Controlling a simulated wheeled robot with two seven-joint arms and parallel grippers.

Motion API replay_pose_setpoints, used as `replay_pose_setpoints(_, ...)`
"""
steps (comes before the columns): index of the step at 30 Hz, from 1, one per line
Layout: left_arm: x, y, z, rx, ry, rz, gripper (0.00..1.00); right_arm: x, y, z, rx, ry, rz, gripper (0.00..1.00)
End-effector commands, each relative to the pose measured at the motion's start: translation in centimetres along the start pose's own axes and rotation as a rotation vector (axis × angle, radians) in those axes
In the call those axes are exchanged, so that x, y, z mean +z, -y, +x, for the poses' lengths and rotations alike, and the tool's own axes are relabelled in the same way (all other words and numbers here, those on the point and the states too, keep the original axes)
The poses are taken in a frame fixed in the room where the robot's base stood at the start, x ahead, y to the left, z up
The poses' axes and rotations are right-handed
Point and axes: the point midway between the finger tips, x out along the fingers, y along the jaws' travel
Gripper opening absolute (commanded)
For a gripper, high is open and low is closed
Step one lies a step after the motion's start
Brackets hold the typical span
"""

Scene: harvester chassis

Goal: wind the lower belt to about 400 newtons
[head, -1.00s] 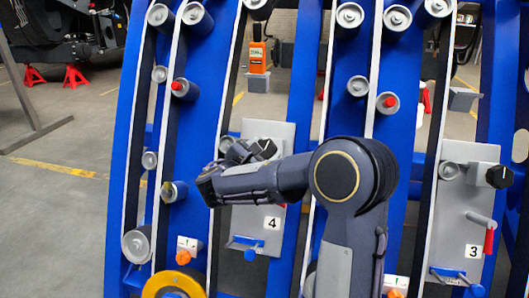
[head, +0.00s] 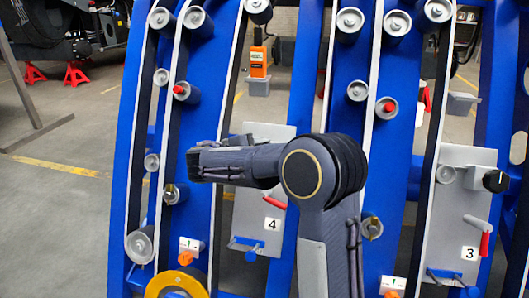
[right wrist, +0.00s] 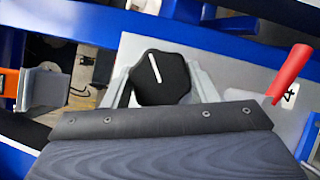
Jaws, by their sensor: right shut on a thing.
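In the right wrist view my right gripper (right wrist: 166,92) is shut on a black six-sided knob (right wrist: 158,68) with a white line, which tilts slightly left of upright. The knob stands on grey plate 4 (right wrist: 232,72); a red-handled lever (right wrist: 290,72) is beside it. In the head view my right forearm hides the knob and fingers, but plate 4 (head: 272,132) and its red handle (head: 275,203) show. White-edged belts (head: 230,85) run down the blue chassis; I cannot tell which is the lower belt. My left gripper is not in view.
Plate 3 (head: 462,210) with its own black knob (head: 495,181) and red handle (head: 484,244) is at the right. White scale tags (head: 190,244) sit low by the rollers. An orange device (head: 258,62) stands behind the frame. Open floor lies left.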

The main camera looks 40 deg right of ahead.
Motion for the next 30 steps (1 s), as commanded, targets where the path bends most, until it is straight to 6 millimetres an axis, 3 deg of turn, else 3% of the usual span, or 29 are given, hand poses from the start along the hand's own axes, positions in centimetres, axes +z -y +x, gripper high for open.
replay_pose_setpoints(14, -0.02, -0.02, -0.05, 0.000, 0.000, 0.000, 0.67, -0.07, 0.10, -0.02, -0.009, -0.002, 0.010, 0.30)
replay_pose_setpoints(15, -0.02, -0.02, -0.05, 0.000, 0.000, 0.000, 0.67, -0.07, 0.10, -0.02, -0.009, -0.002, 0.010, 0.57)
replay_pose_setpoints(19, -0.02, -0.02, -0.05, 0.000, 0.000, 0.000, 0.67, -0.06, 0.07, -0.02, -0.008, -0.002, 0.010, 0.74)
replay_pose_setpoints(30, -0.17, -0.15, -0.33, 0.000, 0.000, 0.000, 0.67, -0.01, -0.12, -0.70, -0.006, -0.003, 0.010, 0.75)
